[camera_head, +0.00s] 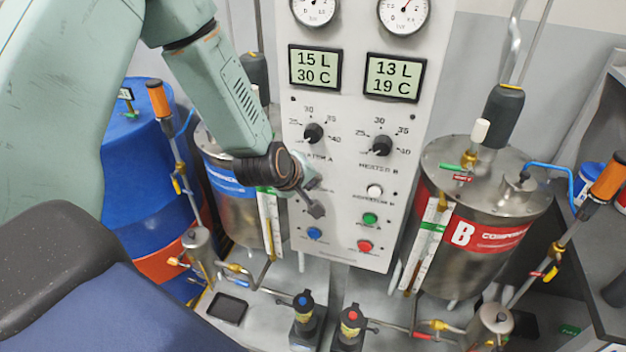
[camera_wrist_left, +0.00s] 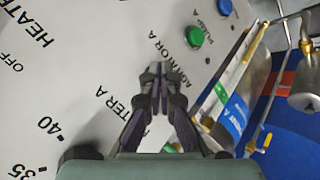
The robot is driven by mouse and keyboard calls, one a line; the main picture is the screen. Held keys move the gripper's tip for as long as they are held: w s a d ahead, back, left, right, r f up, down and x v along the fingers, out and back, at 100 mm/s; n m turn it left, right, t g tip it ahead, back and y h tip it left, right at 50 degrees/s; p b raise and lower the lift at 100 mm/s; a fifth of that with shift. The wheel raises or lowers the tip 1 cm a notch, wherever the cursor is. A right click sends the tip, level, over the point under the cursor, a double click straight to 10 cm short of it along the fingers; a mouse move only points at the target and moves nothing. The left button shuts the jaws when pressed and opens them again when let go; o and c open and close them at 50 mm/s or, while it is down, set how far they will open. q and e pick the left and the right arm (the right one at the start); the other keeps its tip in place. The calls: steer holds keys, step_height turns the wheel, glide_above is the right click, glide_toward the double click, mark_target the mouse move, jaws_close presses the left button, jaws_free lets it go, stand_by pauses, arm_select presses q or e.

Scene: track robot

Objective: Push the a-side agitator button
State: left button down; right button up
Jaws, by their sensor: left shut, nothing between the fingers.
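The grey control panel (camera_head: 340,155) stands in front of me. My left gripper (camera_head: 317,208) is shut and empty, at the panel's lower left, below the A heater knob (camera_head: 313,132). In the left wrist view its closed fingertips (camera_wrist_left: 158,70) point at the panel beside the "AGITATOR A" lettering. The A-side agitator button itself is hidden behind the fingers, and I cannot tell whether they touch it. The green pump A button (camera_wrist_left: 194,36) and the blue button (camera_wrist_left: 224,7) lie in line beyond the fingertips. My right gripper is not in view.
The B column has a white button (camera_head: 374,191), a green button (camera_head: 370,218) and a red button (camera_head: 364,246). A steel A tank (camera_head: 233,205) and a B tank (camera_head: 480,200) flank the panel. Pipes and valves fill the space below.

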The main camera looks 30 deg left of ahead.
arm_select(q)
steer(key=s+d+p, duration=0.1)
steer(key=s, duration=0.5)
steer(key=shift+d, duration=0.2)
stand_by(0.4)
steer(key=shift+w, duration=0.1)
stand_by(1.4)
steer(key=s+a+n+t, duration=0.1)
steer(key=s+a+n, duration=0.1)
steer(key=a+n, duration=0.3)
steer(key=shift+s+d+f+m+t+h, duration=0.15)
steer(key=shift+s+d+m+h, duration=0.3)
steer(key=shift+d+h, duration=0.35)
steer(key=shift+s+d+f+m+t+h, duration=0.15)
steer(key=shift+s+d+m+h, duration=0.25)
steer(key=shift+d+h, duration=0.4)
steer(key=shift+s+d+f+m+h, duration=0.15)
steer(key=shift+s+d+m+h, duration=0.35)
steer(key=shift+d, duration=0.5)
